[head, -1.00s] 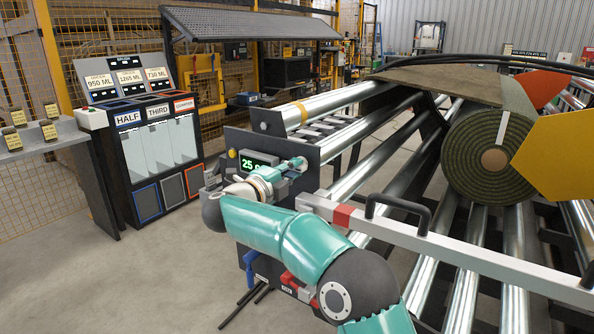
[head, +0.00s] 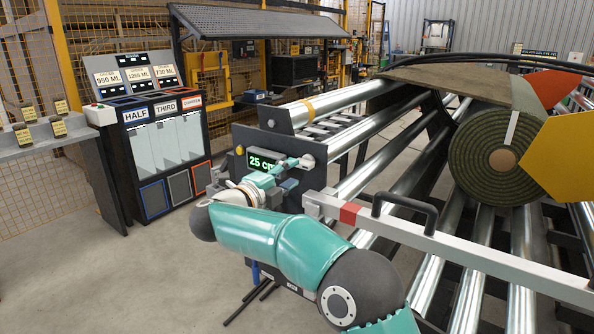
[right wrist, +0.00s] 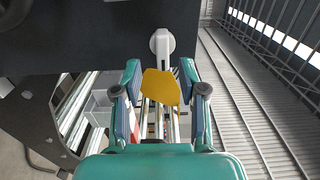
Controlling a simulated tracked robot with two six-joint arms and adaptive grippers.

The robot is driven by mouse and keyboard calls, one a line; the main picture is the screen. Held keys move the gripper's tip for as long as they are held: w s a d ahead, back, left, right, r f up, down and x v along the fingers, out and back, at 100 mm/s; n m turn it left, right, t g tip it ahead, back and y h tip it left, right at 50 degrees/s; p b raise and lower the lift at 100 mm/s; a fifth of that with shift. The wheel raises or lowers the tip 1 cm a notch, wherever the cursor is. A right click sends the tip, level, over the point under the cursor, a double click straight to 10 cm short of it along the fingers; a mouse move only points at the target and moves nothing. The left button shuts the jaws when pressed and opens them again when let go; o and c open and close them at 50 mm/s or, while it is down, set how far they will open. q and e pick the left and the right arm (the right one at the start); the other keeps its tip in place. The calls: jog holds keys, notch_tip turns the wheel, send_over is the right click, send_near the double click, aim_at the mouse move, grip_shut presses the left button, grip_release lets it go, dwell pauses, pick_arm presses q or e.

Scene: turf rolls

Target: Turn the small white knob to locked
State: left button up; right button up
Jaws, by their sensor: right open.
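The small white knob (right wrist: 162,44) sits on a dark panel face at the upper middle of the right wrist view. It has a round base and a short handle pointing down. In the head view the knob (head: 307,161) shows at the right of the panel, beside the green display. My right gripper (right wrist: 159,78) is open, its two teal fingers below and either side of the knob, with nothing held. In the head view the right gripper (head: 284,170) is close in front of the panel, partly hidden by its own wrist. My left gripper is not in view.
A yellow piece (right wrist: 161,88) shows between my fingers; its depth is unclear. The green display (head: 264,161) reads about 25 cm. A white-and-red bar (head: 440,240) with a black handle runs right of my arm. A turf roll (head: 498,165) lies on metal rollers.

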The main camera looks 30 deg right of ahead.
jog(key=v, duration=0.8)
jog(key=shift+w+f, duration=0.1)
jog(key=shift+w, duration=0.05)
